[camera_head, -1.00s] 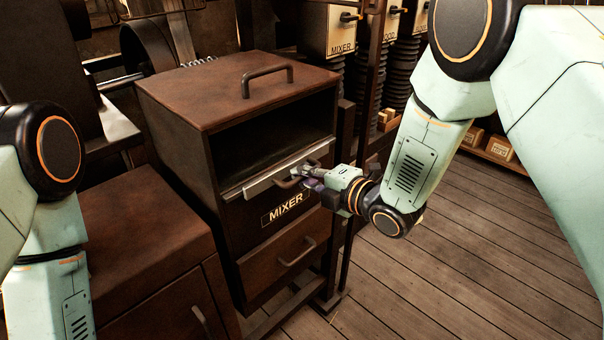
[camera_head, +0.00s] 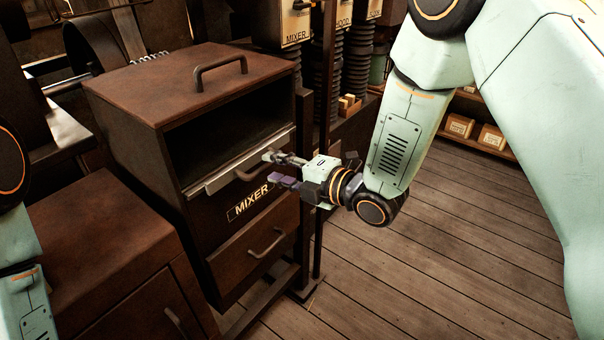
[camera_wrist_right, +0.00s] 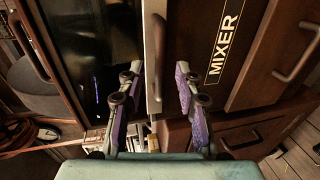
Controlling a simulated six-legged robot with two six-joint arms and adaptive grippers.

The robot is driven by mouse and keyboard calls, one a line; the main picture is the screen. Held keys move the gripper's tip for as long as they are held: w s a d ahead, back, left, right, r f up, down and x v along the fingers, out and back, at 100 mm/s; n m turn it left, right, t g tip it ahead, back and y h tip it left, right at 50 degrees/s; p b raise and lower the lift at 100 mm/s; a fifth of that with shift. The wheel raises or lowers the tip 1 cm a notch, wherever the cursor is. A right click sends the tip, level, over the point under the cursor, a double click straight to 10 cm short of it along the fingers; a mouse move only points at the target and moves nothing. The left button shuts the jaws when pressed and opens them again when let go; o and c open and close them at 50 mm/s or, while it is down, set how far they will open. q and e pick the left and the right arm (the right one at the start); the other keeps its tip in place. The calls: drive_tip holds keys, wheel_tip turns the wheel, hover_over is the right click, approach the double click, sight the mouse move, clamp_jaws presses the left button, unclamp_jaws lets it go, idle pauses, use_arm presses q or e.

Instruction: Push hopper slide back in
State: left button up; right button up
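The brown hopper box labelled MIXER (camera_head: 150,150) stands left of centre in the head view, its upper front open and dark inside. Below that opening is the slide's pale metal front strip (camera_head: 225,176) with a dark bar handle (camera_head: 250,173). In the right wrist view the handle (camera_wrist_right: 157,60) shows between the two spread fingers. My right gripper (camera_head: 272,170) is open and empty, just right of the handle in the head view; it also shows in the wrist view (camera_wrist_right: 158,72). Whether a finger touches the handle is unclear. My left gripper is out of view.
A lower drawer with its own handle (camera_head: 265,243) is under the MIXER label. A brown cabinet (camera_head: 110,260) stands at the front left. Dark upright posts (camera_head: 325,120) rise behind my right gripper. The wooden floor (camera_head: 420,270) at the right is clear.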

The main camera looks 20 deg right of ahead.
drive_tip(key=v, duration=0.8)
drive_tip(key=shift+s, duration=0.25)
drive_tip(key=shift+w, duration=0.1)
drive_tip(key=shift+d, duration=0.1)
drive_tip(key=s+d+f+m+g+h, duration=0.25)
drive_tip(key=s+f+m, duration=0.25)
drive_tip(key=f+m, duration=0.4)
drive_tip(key=s+d+f+m+g+h, duration=0.2)
drive_tip(key=s+d+f+m+h, duration=0.15)
drive_tip(key=f+m, duration=0.55)
drive_tip(key=s+d+f+m+g+h+b, duration=0.1)
drive_tip(key=s+f+m+g, duration=0.3)
drive_tip(key=s, duration=0.8)
drive_tip(key=s+d+f+m+g+h, duration=0.1)
drive_tip(key=s+f, duration=0.5)
drive_tip(key=s, duration=0.6)
drive_tip(key=m+g+h, duration=0.1)
drive_tip(key=m+g, duration=0.1)
drive_tip(key=m, duration=0.1)
drive_tip(key=shift+d+f+g+h+b, duration=0.2)
drive_tip(key=shift+f+g+h+b, duration=0.1)
drive_tip(key=shift+f+g+b, duration=0.05)
